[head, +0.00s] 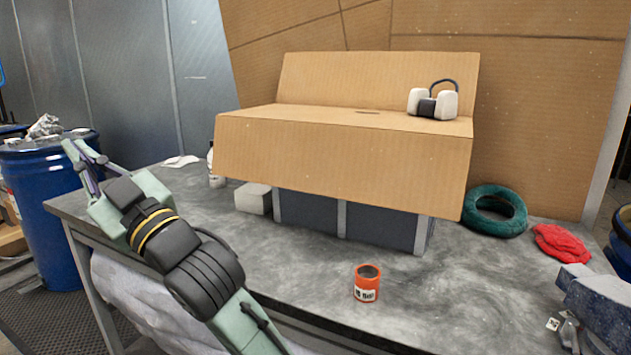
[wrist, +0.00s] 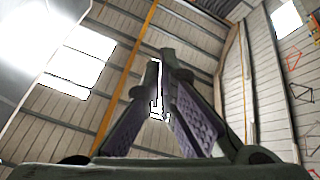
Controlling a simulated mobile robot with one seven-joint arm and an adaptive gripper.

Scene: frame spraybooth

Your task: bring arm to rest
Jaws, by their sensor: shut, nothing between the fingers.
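My arm reaches in from the lower left of the head view. My gripper (head: 72,147) is at its end, over the left end of the grey table (head: 300,245) and in front of a blue drum. In the wrist view my gripper (wrist: 168,62) points up toward the ceiling, with its two fingertips close together and nothing between them. The gripper is apart from all objects on the table.
A cardboard-covered stand (head: 340,150) bears white and black earmuffs (head: 435,103). An orange can (head: 368,283) stands near the front. A teal ring (head: 495,211), red cloth (head: 562,243) and vise (head: 600,300) are at right. Blue drum (head: 45,215) at left.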

